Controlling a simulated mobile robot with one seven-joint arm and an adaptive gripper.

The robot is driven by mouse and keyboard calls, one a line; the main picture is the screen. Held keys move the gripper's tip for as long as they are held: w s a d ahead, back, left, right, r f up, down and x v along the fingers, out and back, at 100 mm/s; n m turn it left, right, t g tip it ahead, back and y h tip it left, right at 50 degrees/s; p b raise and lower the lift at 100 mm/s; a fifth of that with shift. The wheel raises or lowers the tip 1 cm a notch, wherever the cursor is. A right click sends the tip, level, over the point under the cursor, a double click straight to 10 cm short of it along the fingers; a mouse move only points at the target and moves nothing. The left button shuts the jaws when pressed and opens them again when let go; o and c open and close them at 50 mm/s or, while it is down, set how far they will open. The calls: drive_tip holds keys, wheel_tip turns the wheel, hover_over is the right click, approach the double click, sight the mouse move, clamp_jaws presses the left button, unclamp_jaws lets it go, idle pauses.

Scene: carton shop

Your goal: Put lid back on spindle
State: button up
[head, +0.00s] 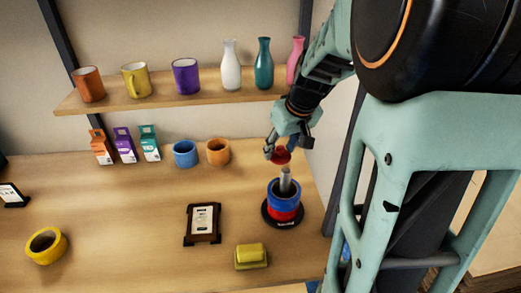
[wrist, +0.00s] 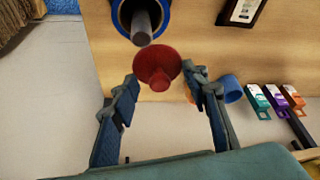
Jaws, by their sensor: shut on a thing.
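The spindle (head: 285,180) is a grey upright post on a round black base at the right of the table. A blue ring (head: 284,190) and a red ring lie stacked around it, and its top stands bare. My gripper (head: 276,150) is shut on the red lid (head: 281,157), holding it above and slightly behind the spindle, apart from it. In the wrist view the lid (wrist: 157,68) is between the fingertips of my gripper (wrist: 162,82), its narrow knob facing the camera. The spindle's post (wrist: 141,24) and blue ring show beyond it.
A framed card (head: 203,223) and a yellow butter-dish-like block (head: 251,255) stand in front and left. A yellow ring-shaped pot (head: 46,245) is at far left. Blue (head: 185,153) and orange (head: 218,151) cups and small cartons (head: 126,145) stand behind. A shelf (head: 180,101) holds mugs and bottles.

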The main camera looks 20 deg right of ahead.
sight(287, 156)
drive_tip(key=shift+s+d+r+m+p, duration=0.3)
drive_tip(key=shift+d+r, duration=0.15)
drive_tip(key=shift+r, duration=0.2)
drive_tip(key=shift+s+d+r+m+p, duration=0.25)
drive_tip(key=shift+d+r, duration=0.15)
drive_tip(key=shift+r, duration=0.2)
drive_tip(key=shift+f+b, duration=1.8)
drive_tip(key=shift+f, duration=0.75)
drive_tip(key=shift+f+b, duration=0.7)
drive_tip(key=shift+f+b, duration=0.15)
drive_tip(key=shift+b, duration=0.7)
drive_tip(key=o, duration=1.5)
drive_tip(key=shift+r+p, duration=2.25)
drive_tip(key=shift+r, duration=1.3)
